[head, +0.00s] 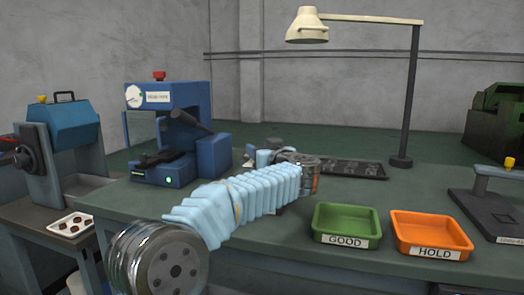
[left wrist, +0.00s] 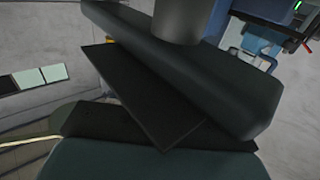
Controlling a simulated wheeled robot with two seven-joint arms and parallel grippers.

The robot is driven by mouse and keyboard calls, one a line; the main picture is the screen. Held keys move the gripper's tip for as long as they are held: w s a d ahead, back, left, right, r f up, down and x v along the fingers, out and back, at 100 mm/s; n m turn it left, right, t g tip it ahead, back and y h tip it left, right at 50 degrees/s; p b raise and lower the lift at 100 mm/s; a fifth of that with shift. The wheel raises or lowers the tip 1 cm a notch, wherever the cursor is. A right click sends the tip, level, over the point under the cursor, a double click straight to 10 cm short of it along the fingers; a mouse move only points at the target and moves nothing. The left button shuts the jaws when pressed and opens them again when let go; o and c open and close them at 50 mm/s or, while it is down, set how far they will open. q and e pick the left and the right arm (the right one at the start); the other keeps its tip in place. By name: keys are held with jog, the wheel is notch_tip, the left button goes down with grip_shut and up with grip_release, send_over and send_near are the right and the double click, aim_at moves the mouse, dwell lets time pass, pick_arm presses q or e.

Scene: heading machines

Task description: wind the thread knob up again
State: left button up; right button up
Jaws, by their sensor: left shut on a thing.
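My left gripper (head: 262,158) is at the end of my sleeved arm, above the bench, to the right of a blue machine (head: 212,140). It is partly hidden by the arm and stands apart from the machine's red top knob (head: 159,75). In the left wrist view it is shut on a dark flat piece (left wrist: 140,95), with dark bulky shapes above and below. What this piece belongs to is hard to tell. The blue machine has a white dial and a lit green lamp. No knob is clearly marked as the thread knob. My right gripper is not in view.
A green GOOD tray (head: 346,240) and an orange HOLD tray (head: 432,250) stand at the bench front. A dark flat tray (head: 345,168) and a lamp (head: 411,95) are behind. A gauge stand with a yellow knob (head: 510,162) is right. Another blue machine (head: 62,125) is left.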

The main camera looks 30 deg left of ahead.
pick_arm(q)
jog(key=shift+f+g, duration=0.25)
jog(key=shift+g, duration=0.05)
jog(key=o, duration=1)
jog(key=shift+r, duration=0.1)
jog(key=shift+d, duration=0.1)
jog(key=b+v, duration=0.1)
jog(key=v, duration=0.6)
jog(key=shift+s+d, duration=0.15)
